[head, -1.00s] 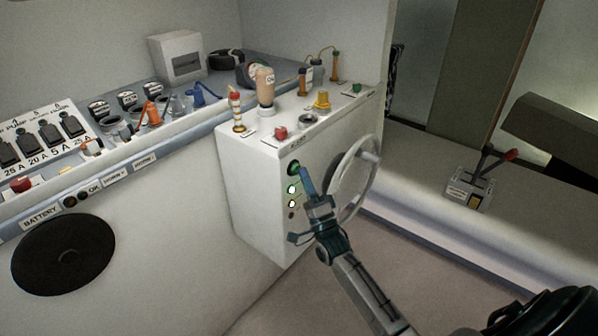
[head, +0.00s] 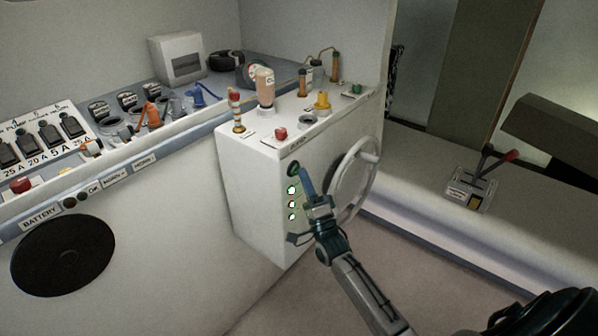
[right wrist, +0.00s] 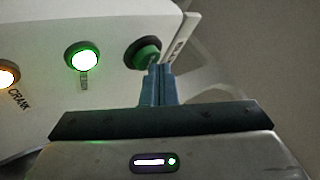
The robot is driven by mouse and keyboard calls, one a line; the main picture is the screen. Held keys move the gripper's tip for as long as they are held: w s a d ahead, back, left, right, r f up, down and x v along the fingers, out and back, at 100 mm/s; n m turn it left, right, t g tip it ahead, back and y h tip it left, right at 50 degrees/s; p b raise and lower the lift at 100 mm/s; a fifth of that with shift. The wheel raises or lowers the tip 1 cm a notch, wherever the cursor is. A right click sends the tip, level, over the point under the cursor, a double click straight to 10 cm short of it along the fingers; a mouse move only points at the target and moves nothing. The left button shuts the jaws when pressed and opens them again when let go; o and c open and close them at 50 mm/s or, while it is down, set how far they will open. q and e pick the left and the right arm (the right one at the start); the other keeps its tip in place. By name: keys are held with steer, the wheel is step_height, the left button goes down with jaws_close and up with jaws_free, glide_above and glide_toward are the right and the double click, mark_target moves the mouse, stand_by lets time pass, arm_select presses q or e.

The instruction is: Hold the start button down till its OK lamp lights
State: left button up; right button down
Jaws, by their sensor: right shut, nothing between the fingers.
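The green start button (head: 293,169) is at the top of a column on the front of the white console; it also shows in the right wrist view (right wrist: 148,52) in a dark ring. My right gripper (head: 303,172) is shut and empty, its blue fingertips (right wrist: 157,68) against the button's lower edge; how far it is pressed I cannot tell. Below it are a lit green lamp (right wrist: 84,57), whose small label I cannot read, and a lit orange lamp (right wrist: 7,76) by the word CRANK. A third lamp (head: 292,216) lower down looks lit. My left gripper is not in view.
A grey handwheel (head: 362,180) stands out from the console just right of my right gripper. Knobs and a red button (head: 281,133) are on the console top (head: 257,142). A lever box (head: 469,188) sits on the ledge at right. The floor below is clear.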

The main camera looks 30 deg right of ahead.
steer(key=shift+s, duration=0.1)
steer(key=shift+s+d, duration=0.35)
steer(key=shift+s, duration=0.4)
steer(key=shift+p, duration=0.3)
steer(key=s, duration=0.1)
steer(key=s+d+p, duration=0.1)
steer(key=s, duration=0.1)
steer(key=s+d, duration=0.1)
steer(key=shift+s, duration=0.3)
steer(key=shift+f, duration=0.1)
